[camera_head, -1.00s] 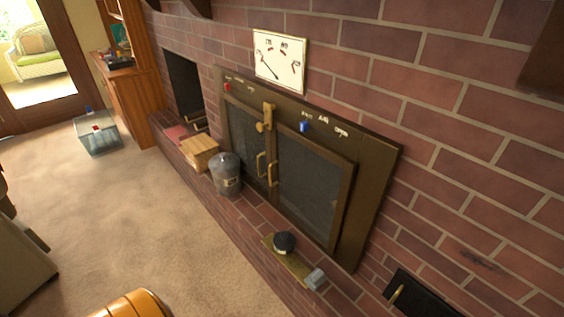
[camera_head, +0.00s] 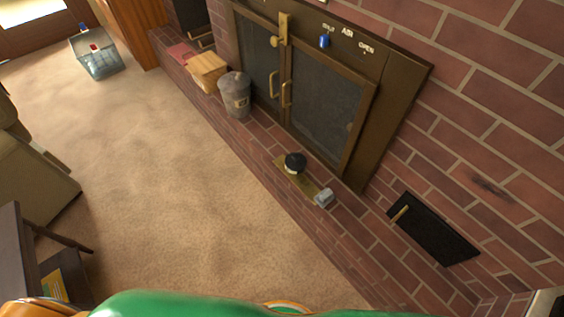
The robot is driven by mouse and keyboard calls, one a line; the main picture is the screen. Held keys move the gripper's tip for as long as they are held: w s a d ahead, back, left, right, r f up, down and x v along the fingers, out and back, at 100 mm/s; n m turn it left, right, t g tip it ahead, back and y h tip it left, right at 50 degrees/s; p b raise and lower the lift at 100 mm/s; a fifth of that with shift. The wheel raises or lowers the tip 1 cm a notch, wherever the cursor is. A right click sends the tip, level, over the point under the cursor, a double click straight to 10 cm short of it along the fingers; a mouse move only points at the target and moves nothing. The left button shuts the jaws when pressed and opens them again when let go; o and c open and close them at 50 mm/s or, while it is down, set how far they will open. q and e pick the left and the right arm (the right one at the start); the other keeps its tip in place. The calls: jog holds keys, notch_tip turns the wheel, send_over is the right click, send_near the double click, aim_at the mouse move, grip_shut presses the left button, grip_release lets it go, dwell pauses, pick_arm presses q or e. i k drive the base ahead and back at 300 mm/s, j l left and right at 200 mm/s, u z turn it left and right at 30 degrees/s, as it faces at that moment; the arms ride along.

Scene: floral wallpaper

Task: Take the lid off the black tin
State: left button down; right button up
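A small round object with a black top and a pale band below (camera_head: 294,162) rests on the brick hearth, at a narrow brass-coloured plate. It is the nearest match to a black tin, but it is too small to tell a lid from a body. A grey metal canister (camera_head: 235,95) stands farther left on the hearth, by the fireplace doors; its top looks closed. Neither of my grippers is in view.
The brass-coloured plate (camera_head: 308,184) has a small grey block (camera_head: 324,198) at its near end. A wooden box (camera_head: 208,72) stands left of the canister. The carpet (camera_head: 160,170) is largely clear. A dark table (camera_head: 20,255) is at the lower left.

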aim_at(294, 161)
jog(key=i+j+z, duration=0.45)
jog(key=j+z, duration=0.25)
jog(key=i+j+z, duration=0.2)
jog(key=z, duration=0.15)
jog(key=i+j+z, duration=0.1)
jog(key=j+z, duration=0.25)
jog(key=j, duration=0.15)
jog(key=j+z, duration=0.3)
jog(key=j, duration=0.15)
jog(key=j+z, duration=0.35)
jog(key=j, duration=0.15)
jog(key=i, duration=0.05)
